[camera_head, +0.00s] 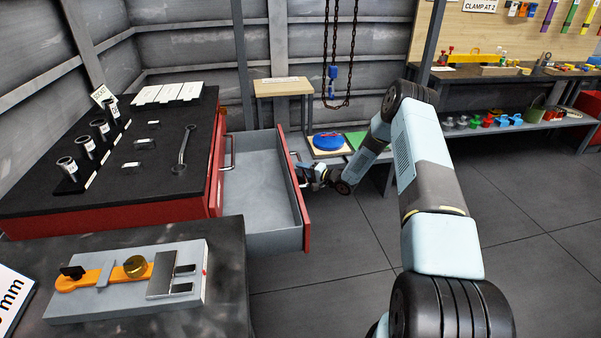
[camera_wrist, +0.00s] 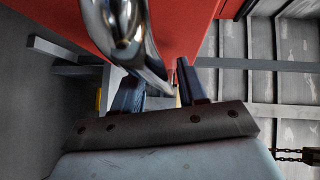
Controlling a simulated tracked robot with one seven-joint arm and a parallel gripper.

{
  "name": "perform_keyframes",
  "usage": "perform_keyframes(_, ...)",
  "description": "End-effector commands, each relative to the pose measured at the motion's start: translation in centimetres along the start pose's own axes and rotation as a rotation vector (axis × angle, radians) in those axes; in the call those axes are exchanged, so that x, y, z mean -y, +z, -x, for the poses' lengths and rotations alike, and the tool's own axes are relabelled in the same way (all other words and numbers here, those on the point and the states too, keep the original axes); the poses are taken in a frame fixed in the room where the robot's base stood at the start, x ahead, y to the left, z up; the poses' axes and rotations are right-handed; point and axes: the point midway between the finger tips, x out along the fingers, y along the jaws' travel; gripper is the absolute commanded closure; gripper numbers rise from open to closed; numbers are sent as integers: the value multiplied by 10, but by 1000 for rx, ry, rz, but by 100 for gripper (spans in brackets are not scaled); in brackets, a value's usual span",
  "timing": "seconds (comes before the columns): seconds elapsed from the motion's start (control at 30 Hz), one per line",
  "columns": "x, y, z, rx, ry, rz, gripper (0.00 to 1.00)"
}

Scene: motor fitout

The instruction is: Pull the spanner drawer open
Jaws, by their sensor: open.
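A drawer with a red front (camera_head: 291,190) and bare grey inside (camera_head: 258,190) stands well out from the red cabinet (camera_head: 130,217). No label on it is legible. My gripper (camera_head: 312,174) is at the outer side of the drawer front, close to its handle. In the wrist view, my gripper (camera_wrist: 155,82) has its two dark fingers apart. The shiny metal handle (camera_wrist: 130,30) crosses close in front, reaching down between the fingertips. I cannot tell whether they touch it. A spanner (camera_head: 184,149) lies on the cabinet's black top.
Another handle (camera_head: 229,152) shows on the cabinet beside the open drawer. Sockets (camera_head: 86,146) stand on the cabinet top. A bench (camera_head: 235,270) with a grey fixture is in front. A low shelf with a blue part (camera_head: 328,141) lies behind my gripper. Floor at right is clear.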

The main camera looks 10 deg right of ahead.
Motion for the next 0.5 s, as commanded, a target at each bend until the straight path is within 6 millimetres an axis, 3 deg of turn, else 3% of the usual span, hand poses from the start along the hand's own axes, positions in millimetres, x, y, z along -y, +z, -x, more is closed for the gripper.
perform_keyframes(0.5,-2,-1,93,-2,3,-2,58)
